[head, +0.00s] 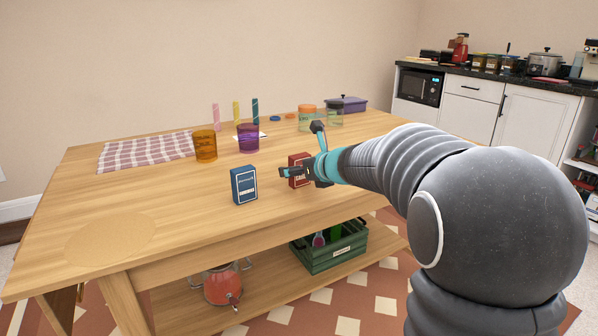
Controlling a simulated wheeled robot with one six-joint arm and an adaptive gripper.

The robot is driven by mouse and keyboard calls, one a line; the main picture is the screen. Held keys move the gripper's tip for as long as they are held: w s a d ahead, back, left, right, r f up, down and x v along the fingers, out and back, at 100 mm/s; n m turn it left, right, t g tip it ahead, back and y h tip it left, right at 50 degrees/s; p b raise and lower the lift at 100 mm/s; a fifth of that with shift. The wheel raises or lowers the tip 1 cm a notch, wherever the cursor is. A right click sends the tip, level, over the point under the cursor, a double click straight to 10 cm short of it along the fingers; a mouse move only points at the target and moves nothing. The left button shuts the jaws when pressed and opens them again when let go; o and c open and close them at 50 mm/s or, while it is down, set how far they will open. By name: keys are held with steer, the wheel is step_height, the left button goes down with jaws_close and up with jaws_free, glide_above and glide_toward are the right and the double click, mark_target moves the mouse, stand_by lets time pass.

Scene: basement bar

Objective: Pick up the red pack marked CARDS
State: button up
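The red pack (295,160) stands upright on the wooden table (190,225), right of a blue pack. Its light lettering is too small to read surely, and part of its front is hidden by my gripper. My gripper (301,150) comes in from the right, with its two dark-tipped teal fingers spread apart. One finger points up near the pack's upper right; the other reaches left across the pack's front. The gripper looks open, with nothing visibly held. Whether the lower finger touches the pack, I cannot tell.
The blue pack (244,185) stands close on the left. An orange cup (205,146), a purple cup (248,138) and lidded jars (307,118) stand behind. A checked cloth (145,152) lies at the back left. The table's front left is clear. A green crate (330,250) sits on the lower shelf.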

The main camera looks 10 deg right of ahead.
steer(key=c, duration=1.3)
steer(key=shift+r, duration=0.15)
